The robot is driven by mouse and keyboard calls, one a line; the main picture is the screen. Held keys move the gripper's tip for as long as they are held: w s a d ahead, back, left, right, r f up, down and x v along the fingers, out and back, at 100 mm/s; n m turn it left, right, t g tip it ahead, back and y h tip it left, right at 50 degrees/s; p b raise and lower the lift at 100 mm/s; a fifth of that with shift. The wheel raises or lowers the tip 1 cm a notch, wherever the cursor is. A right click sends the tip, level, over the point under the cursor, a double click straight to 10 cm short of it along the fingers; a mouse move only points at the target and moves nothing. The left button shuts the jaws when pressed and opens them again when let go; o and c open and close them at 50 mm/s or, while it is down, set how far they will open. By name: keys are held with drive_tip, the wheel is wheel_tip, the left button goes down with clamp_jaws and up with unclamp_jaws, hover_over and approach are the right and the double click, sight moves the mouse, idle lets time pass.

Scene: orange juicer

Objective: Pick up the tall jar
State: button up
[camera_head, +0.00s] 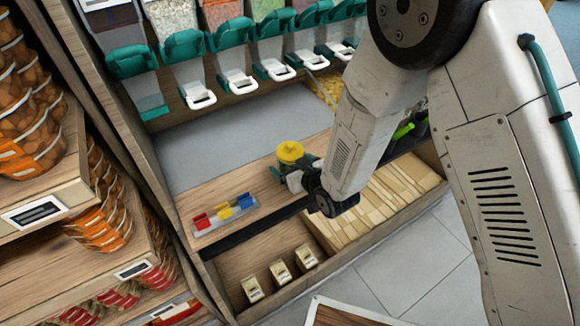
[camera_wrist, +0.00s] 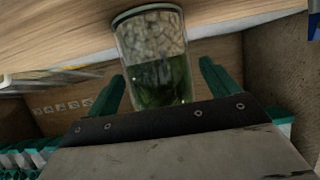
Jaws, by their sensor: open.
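A clear jar (camera_wrist: 152,55) with pale pieces and a dark green part fills the middle of the wrist view. Its dark-rimmed end is against the wooden surface. My gripper (camera_wrist: 163,72) is open, with one teal finger on each side of the jar; I cannot tell if either touches it. In the head view a yellow-lidded jar (camera_head: 290,152) stands on the wooden counter, and my gripper (camera_head: 294,176) is right at it, hiding its lower part. It looks like the same jar.
A grey tray (camera_head: 226,213) with red, yellow and blue clips lies left of the jar on the counter (camera_head: 215,188). Teal dispensers (camera_head: 228,60) line the back. A bin of pale wooden pieces (camera_head: 380,205) lies in front. Jar-filled shelves (camera_head: 95,215) stand at left.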

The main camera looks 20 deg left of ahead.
drive_tip(key=shift+w+a+f, duration=0.2)
drive_tip(key=shift+w+a, duration=0.05)
drive_tip(key=shift+a, duration=0.05)
drive_tip(key=c, duration=1.2)
drive_tip(key=shift+r, duration=0.15)
